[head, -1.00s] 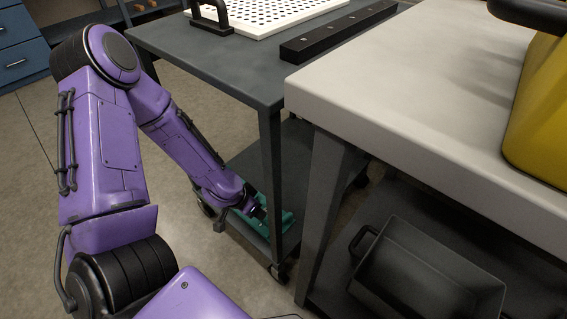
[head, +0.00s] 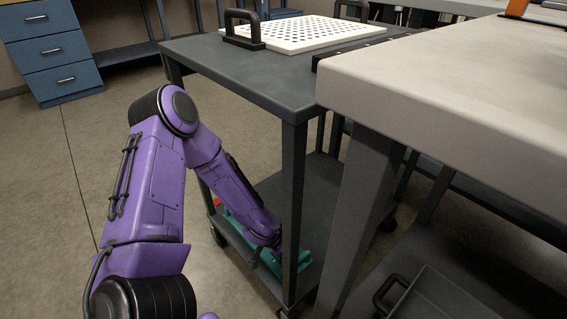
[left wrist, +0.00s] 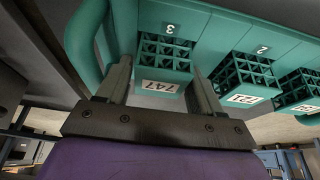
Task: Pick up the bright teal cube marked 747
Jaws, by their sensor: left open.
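The teal lattice cube marked 747 (left wrist: 164,64) sits in the slot numbered 3 of a teal rack (left wrist: 225,28) in the left wrist view. My left gripper (left wrist: 158,72) is open, with one finger on each side of this cube. I cannot tell whether the fingers touch it. In the head view the teal rack (head: 304,258) lies on the cart's lower shelf, and my left gripper (head: 274,246) reaches down to it, its fingers mostly hidden. My right gripper is not in view.
Another lattice cube marked 721 (left wrist: 244,82) sits in slot 2, with a further cube (left wrist: 298,92) beyond it. The cart's upper top (head: 255,75) and front leg (head: 292,210) stand close to my arm. A pale-topped table (head: 450,90) is at the right.

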